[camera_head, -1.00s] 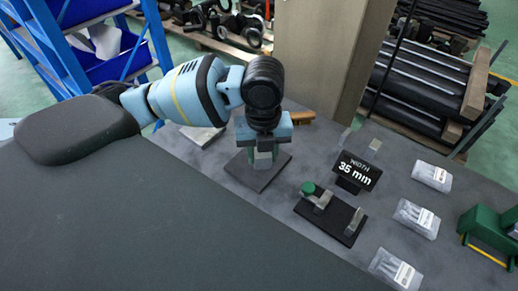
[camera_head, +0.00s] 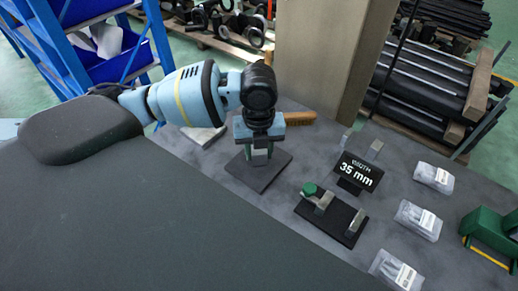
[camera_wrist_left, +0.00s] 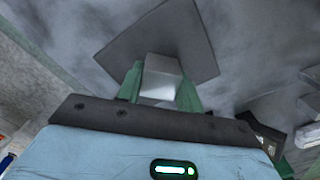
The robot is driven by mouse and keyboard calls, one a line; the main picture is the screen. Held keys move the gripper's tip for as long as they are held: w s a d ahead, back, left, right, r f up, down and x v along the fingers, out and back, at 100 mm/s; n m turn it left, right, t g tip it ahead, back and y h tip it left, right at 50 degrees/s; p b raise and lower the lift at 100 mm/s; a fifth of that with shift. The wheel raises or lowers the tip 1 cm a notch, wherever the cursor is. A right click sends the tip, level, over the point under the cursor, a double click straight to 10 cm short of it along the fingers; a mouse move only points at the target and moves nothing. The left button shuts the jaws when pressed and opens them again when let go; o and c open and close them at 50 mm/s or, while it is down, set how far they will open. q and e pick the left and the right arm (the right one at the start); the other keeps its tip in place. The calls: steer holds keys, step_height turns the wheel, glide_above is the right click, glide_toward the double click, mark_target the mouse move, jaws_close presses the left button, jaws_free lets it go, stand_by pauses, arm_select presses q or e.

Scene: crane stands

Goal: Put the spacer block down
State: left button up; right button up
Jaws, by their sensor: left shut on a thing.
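My left gripper (camera_head: 259,157) is above the dark square plate (camera_head: 270,174) on the table, pointing down. In the left wrist view its green fingers (camera_wrist_left: 160,88) are shut on the spacer block (camera_wrist_left: 163,66), a small silver-grey block. The dark plate (camera_wrist_left: 192,40) lies beyond the block in that view. I cannot tell whether the block touches the plate. In the head view the block is mostly hidden by the gripper. My right gripper is not in view.
A black fixture (camera_head: 337,228) with a green knob and metal pieces stands right of the plate. Behind it is a "35 mm" sign (camera_head: 358,171). Several clear bags (camera_head: 417,219) lie farther right. A wooden-handled brush (camera_head: 301,117) lies behind the gripper.

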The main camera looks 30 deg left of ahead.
arm_select(q)
steer(key=o, duration=1.2)
steer(key=shift+f, duration=0.1)
steer(key=shift+c, duration=0.2)
step_height(320, 180, up, 12)
steer(key=p, duration=0.1)
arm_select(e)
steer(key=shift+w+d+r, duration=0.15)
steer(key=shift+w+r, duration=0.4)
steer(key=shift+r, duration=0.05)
